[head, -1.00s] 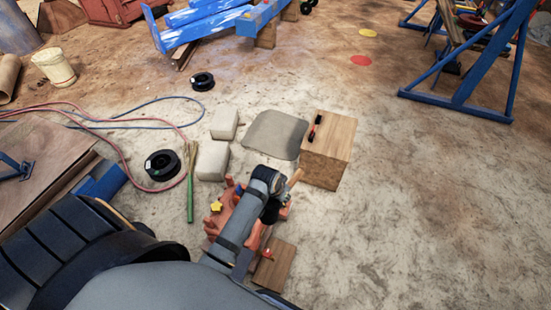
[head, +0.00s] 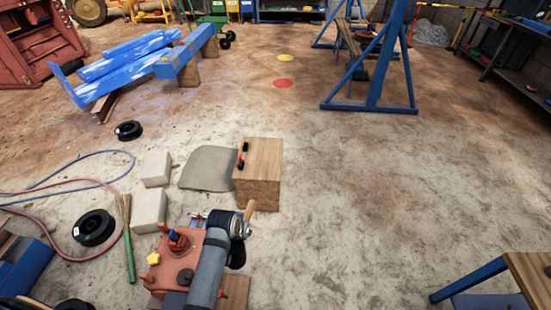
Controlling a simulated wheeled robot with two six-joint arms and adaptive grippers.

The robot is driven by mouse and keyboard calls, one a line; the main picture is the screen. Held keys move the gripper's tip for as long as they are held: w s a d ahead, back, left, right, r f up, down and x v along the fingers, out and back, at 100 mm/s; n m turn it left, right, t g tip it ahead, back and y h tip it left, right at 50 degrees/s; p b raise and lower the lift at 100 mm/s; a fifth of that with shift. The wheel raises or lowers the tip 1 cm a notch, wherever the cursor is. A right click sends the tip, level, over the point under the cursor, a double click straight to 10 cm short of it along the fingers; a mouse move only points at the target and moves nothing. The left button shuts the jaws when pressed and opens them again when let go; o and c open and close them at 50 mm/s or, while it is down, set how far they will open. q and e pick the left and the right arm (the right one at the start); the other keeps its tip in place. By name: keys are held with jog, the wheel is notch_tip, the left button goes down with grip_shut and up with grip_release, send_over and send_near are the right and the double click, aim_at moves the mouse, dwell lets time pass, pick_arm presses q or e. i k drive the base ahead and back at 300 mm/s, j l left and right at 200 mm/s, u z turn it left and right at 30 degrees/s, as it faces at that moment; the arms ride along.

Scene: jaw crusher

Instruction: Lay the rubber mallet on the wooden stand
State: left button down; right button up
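My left gripper (head: 239,229) is below and slightly left of the stand, over the orange-red machine part. It appears shut on the rubber mallet, whose pale wooden handle (head: 250,210) sticks up toward the stand. A dark part under the gripper may be the mallet's head; the wrist partly hides it. The mallet is apart from the stand. My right gripper is not in view.
An orange-red machine part (head: 178,262) lies under my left arm, with a wooden board (head: 236,290) beside it. Pale blocks (head: 150,210), a grey mat (head: 208,168), a green-handled brush (head: 129,250) and black spools (head: 93,227) lie left. Floor right of the stand is clear.

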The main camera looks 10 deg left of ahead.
aim_at(269, 157)
jog(key=i+l+u, duration=0.2)
jog(key=l, duration=0.15)
jog(key=i+l+u, duration=0.2)
jog(key=l, duration=0.15)
jog(key=i+l+u, duration=0.2)
jog(key=l, duration=0.2)
jog(key=l+u, duration=0.2)
jog(key=l, duration=0.15)
jog(key=i+l+u, duration=0.35)
jog(key=i+l, duration=0.15)
jog(key=i+l+u, duration=0.2)
jog(key=l, duration=0.15)
jog(key=i+l+u, duration=0.35)
jog(key=l, duration=0.35)
jog(key=i+l+u, duration=0.2)
jog(key=l, duration=0.2)
jog(key=i+l+u, duration=0.15)
jog(key=l, duration=0.25)
jog(key=i+l, duration=0.15)
jog(key=l, duration=0.15)
jog(key=i+l, duration=0.2)
jog(key=l, duration=0.15)
